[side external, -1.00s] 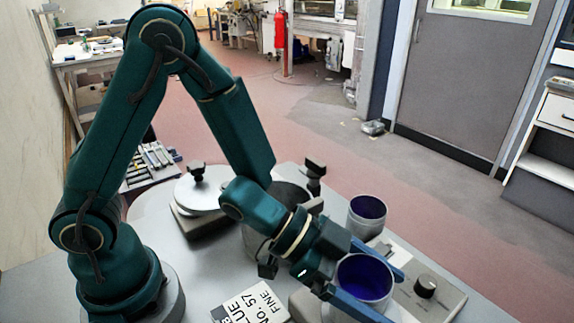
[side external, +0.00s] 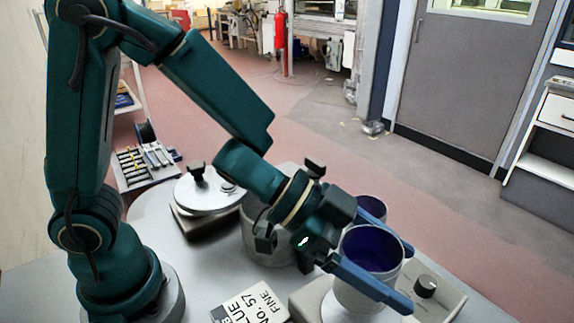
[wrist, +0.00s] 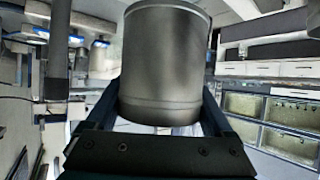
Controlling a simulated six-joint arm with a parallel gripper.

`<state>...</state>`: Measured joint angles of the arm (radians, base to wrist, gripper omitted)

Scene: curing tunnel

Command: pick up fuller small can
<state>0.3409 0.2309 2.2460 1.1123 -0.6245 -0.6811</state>
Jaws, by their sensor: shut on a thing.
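My gripper (side external: 406,278) is shut on a small pale can (side external: 352,290), with one blue finger on each side of its wall. The can stands nearly upright, with dark blue inside. In the wrist view the same can (wrist: 165,65) shows as a grey metal cylinder between the fingers. A second small can (side external: 374,201), also dark blue inside, stands just behind it. The wrist and far finger hide most of that second can, so I cannot compare the two fill levels now. The near finger crosses the held can's lower part.
A knobbed control unit (side external: 432,290) lies right of the held can. A large grey pot (side external: 262,245) stands behind my wrist. A round lid (side external: 208,190) lies at the back left. A lettered label (side external: 250,304) is at the front. A tool tray (side external: 146,164) lies farther left.

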